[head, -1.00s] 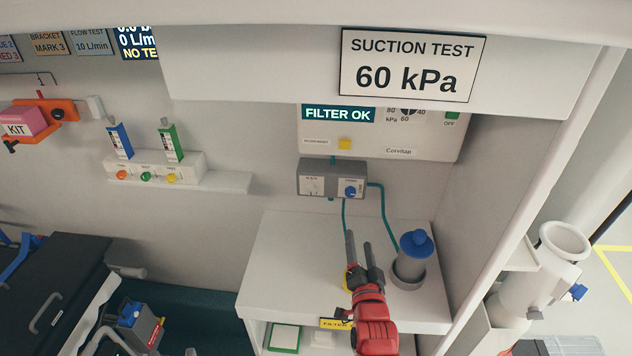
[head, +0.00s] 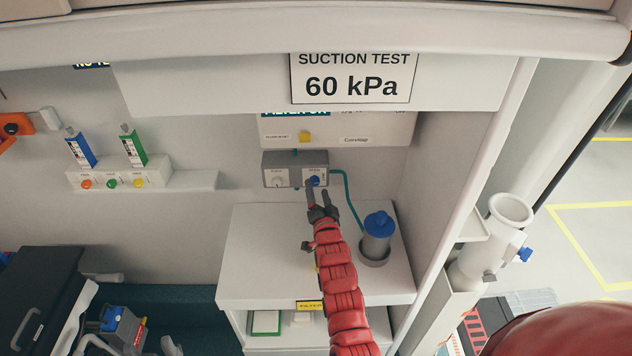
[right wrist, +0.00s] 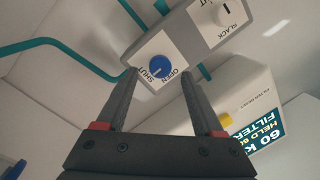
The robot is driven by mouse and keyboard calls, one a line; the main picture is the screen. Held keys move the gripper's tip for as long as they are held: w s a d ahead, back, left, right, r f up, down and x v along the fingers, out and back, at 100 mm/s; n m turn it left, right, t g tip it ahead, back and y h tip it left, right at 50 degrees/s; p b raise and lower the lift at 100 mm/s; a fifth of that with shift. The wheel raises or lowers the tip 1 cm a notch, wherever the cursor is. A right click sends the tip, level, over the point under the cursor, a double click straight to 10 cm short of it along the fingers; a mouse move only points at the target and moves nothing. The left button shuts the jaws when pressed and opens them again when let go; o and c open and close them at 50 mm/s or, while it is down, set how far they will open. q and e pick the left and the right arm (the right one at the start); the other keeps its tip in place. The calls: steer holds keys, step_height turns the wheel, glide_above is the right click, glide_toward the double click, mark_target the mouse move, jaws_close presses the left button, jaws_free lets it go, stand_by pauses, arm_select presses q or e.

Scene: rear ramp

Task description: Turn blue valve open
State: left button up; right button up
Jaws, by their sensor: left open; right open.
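The blue valve (head: 315,181) is a round knob on the right half of a grey wall box (head: 295,160). In the right wrist view, the blue valve (right wrist: 160,68) sits beside the labels SHUT and OPEN; its pointer setting is too small to tell. My right gripper (head: 318,190) is just in front of and below the valve. In the right wrist view, its fingers (right wrist: 155,90) are apart, with the knob seen between and beyond the tips. Contact cannot be told. My left gripper is not in view.
A white-faced second knob (head: 279,182) is left of the valve. A teal hose (head: 349,200) runs from the box toward a blue-lidded canister (head: 377,235) on the white shelf (head: 255,250). A side wall (head: 450,200) closes the right. The shelf's left part is clear.

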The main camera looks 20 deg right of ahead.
mark_target(314, 180)
steer(key=shift+w+d, duration=0.15)
steer(key=shift+w, duration=1.3)
jaws_close()
